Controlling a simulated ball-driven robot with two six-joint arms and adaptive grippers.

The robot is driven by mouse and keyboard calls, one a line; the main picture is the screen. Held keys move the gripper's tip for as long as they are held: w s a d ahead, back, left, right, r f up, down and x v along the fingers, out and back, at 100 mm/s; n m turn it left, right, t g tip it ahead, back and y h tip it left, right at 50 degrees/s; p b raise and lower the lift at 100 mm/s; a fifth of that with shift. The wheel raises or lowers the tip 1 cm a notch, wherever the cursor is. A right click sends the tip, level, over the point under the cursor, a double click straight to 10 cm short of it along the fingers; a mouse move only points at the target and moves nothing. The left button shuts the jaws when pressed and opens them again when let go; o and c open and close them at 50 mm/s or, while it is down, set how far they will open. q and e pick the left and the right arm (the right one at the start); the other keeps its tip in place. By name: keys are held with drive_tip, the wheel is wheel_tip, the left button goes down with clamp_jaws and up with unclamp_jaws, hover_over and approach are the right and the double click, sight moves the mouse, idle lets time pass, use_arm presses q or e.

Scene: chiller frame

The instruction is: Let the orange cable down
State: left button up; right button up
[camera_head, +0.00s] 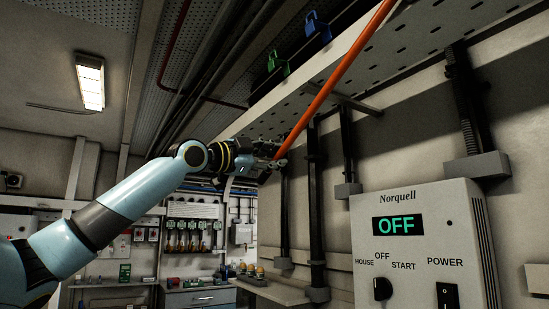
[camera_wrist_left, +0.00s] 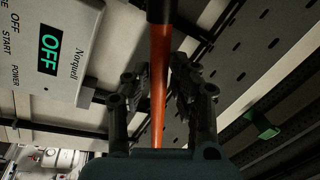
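The orange cable (camera_head: 335,82) runs down at a slant from the top of the head view to my left gripper (camera_head: 272,152). In the left wrist view the orange cable (camera_wrist_left: 160,75) passes between the two fingers of my left gripper (camera_wrist_left: 168,80), which are close in on both sides of it. The gripper looks shut on the cable. A black part (camera_wrist_left: 161,10) covers the cable at the top of that view. Where the cable's upper end goes is out of frame. My right gripper is not in view.
A grey Norquell box (camera_head: 420,215) with an OFF display, knob and power switch is on the right wall. A perforated tray (camera_head: 420,45) runs overhead, with black vertical struts (camera_head: 317,200) below. Green (camera_head: 278,63) and blue (camera_head: 317,27) hooks hang near the tray. A workbench (camera_head: 200,297) stands behind.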

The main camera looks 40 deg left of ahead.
use_arm(q)
drive_tip(key=shift+o, duration=1.3)
wheel_tip(320, 180, up, 10)
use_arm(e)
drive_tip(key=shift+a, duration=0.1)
use_arm(q)
drive_tip(key=b+v, duration=0.9)
drive_tip(key=v, duration=0.3)
drive_tip(key=shift+a, duration=0.25)
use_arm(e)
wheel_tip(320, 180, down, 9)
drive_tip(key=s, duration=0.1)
use_arm(q)
drive_tip(key=shift+s+f, duration=0.15)
